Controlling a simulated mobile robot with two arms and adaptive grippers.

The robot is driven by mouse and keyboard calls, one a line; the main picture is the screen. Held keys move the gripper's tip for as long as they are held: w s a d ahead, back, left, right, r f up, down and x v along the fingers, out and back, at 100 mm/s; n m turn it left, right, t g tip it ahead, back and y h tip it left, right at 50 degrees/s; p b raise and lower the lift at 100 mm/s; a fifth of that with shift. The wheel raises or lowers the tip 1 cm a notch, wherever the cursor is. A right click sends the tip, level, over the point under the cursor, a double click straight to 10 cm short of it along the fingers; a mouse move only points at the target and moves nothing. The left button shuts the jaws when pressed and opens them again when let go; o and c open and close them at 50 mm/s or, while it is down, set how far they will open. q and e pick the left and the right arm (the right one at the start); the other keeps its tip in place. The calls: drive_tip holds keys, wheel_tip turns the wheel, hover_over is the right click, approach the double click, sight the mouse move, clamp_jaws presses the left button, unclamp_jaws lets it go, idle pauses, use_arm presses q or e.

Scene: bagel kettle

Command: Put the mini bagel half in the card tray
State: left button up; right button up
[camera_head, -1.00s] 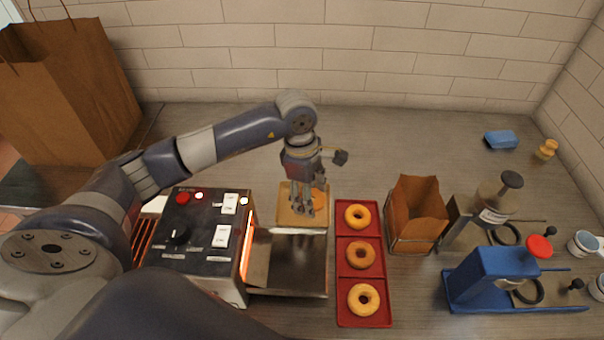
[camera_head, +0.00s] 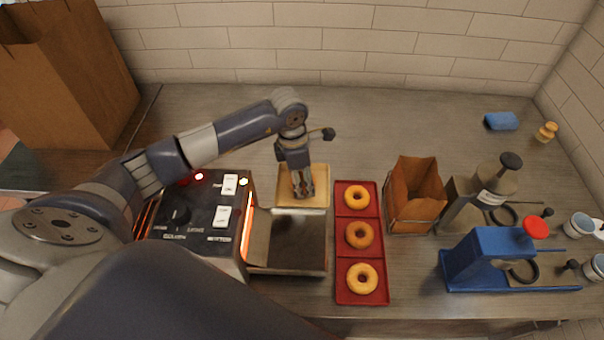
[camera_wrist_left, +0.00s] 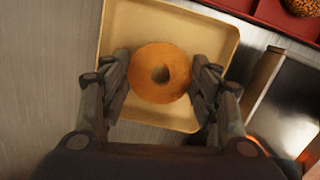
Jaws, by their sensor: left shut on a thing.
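The card tray (camera_head: 287,188) is a shallow tan square tray on the counter behind the toaster's metal chute. It also shows in the left wrist view (camera_wrist_left: 120,28). My left gripper (camera_head: 303,195) points down over the tray. In the left wrist view, my left gripper (camera_wrist_left: 161,85) is shut on the mini bagel half (camera_wrist_left: 160,95), an orange-brown ring with a small dark hole, one finger on each side. The half is within the tray's outline; I cannot tell whether it touches the tray floor. In the head view the gripper hides it. My right gripper is not in view.
A toaster (camera_head: 205,218) with glowing slots and a metal chute (camera_head: 290,240) stands in front. A red tray (camera_head: 342,267) with 3 bagels lies right of it. A paper bag in a holder (camera_head: 417,190), a blue tool (camera_head: 487,258) and a blue sponge (camera_head: 501,121) are further right.

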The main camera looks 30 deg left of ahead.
use_arm(q)
drive_tip(key=shift+f, duration=0.55)
drive_tip(key=o, duration=0.9)
drive_tip(key=shift+c, duration=0.2)
drive_tip(key=o, duration=0.5)
drive_tip(key=shift+r, duration=0.1)
